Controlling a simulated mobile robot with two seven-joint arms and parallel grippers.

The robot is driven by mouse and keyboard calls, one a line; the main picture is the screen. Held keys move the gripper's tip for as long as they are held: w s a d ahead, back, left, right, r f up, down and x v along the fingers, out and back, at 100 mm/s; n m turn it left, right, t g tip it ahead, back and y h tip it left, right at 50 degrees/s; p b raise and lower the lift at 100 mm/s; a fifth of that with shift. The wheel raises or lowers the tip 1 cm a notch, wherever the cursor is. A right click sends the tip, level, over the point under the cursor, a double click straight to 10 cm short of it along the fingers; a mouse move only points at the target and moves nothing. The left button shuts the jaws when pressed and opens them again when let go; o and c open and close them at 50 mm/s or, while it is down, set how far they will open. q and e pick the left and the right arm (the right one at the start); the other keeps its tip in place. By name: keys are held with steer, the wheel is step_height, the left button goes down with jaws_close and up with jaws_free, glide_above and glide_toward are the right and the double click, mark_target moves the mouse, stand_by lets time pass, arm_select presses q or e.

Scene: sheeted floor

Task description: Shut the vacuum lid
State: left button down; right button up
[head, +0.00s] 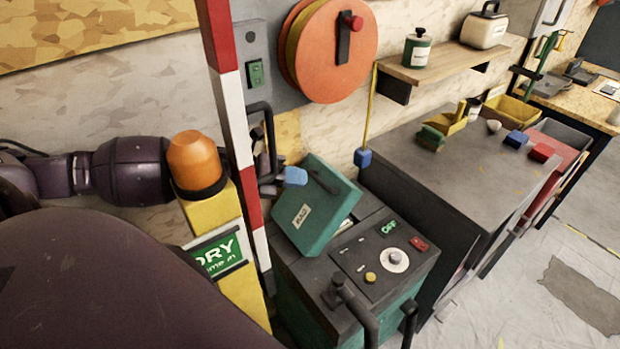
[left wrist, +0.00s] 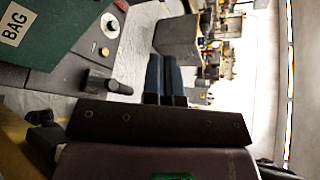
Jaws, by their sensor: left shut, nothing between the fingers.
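The vacuum (head: 375,275) is a dark-topped box with green sides, a dial and small buttons. Its teal lid (head: 325,222) with a white label stands open, tilted up at the back left of the top. My left gripper (head: 296,176) is shut and empty, its blue fingertips beside the lid's upper left edge; I cannot tell if they touch. The striped pole hides part of my left arm. In the left wrist view the lid (left wrist: 75,22), labelled BAG, is at upper left, and the shut fingers (left wrist: 165,58) point up the picture, right of it. My right gripper is not in view.
A red-and-white pole (head: 231,110) and a yellow post with an orange beacon (head: 194,162) stand close to my left arm. An orange reel (head: 335,50) hangs on the wall above. A grey workbench (head: 455,170) with bins stands right; open floor (head: 510,290) lies in front.

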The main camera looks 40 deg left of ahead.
arm_select(q)
steer(key=m+g, duration=0.1)
steer(key=m, duration=0.2)
steer(key=m+g+y, duration=0.1)
steer(key=m+y, duration=0.3)
steer(key=y, duration=0.2)
glide_toward(316, 180)
steer(key=p+x, duration=0.1)
steer(key=x, duration=0.6)
steer(key=shift+f, duration=0.15)
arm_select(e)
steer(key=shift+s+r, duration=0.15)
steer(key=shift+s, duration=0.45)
arm_select(q)
steer(key=shift+w, duration=0.15)
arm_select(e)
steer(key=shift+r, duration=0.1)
